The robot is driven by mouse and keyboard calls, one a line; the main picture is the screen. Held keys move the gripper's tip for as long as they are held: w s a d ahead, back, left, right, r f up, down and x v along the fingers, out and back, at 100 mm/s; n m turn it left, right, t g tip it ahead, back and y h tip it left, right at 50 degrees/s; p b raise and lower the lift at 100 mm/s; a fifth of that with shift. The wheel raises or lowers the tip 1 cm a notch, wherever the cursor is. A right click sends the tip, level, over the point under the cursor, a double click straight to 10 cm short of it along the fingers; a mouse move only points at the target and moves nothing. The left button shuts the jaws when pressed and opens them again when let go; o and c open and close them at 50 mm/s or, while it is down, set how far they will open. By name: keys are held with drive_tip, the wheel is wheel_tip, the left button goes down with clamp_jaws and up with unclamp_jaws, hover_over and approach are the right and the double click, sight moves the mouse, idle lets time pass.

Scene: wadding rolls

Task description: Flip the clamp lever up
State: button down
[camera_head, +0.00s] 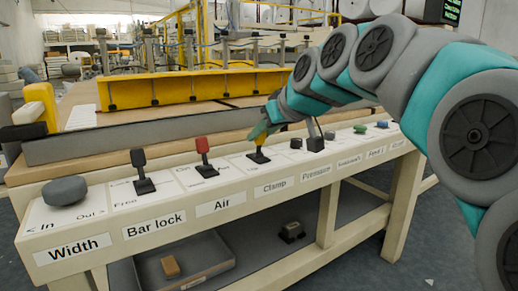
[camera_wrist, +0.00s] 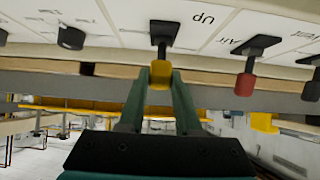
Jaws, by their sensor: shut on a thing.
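The clamp lever (camera_wrist: 162,40) has a black base and stem and a yellow knob. In the wrist view, the knob sits between the two green fingers of my gripper (camera_wrist: 161,73), which is shut on it. In the head view, the lever (camera_head: 259,156) stands on the panel above the "Clamp" label, and my gripper (camera_head: 261,131) reaches it from above and behind. My fingers partly hide the knob. The word "Up" is printed on the panel beside the lever in the wrist view. The lever's exact tilt is hard to tell.
The red-knobbed air lever (camera_head: 205,157) and black bar lock lever (camera_head: 142,172) stand to the left, with the grey width knob (camera_head: 65,191) beyond. The black pressure control (camera_head: 316,143) is close on the right. A yellow rail (camera_head: 180,87) runs behind the panel.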

drive_tip(key=shift+s+d+f+t+y+b, duration=0.2)
drive_tip(key=shift+s+f+t+y+b, duration=0.25)
drive_tip(key=shift+b, duration=0.45)
drive_tip(key=shift+w+r, duration=0.1)
drive_tip(key=shift+r, duration=0.1)
drive_tip(key=shift+r+t, duration=0.1)
drive_tip(key=shift+t, duration=0.15)
drive_tip(key=c, duration=0.6)
unclamp_jaws()
drive_tip(key=shift+d, duration=0.1)
drive_tip(key=v, duration=0.7)
drive_tip(key=shift+s+d+r, duration=0.2)
drive_tip(key=shift+s, duration=0.1)
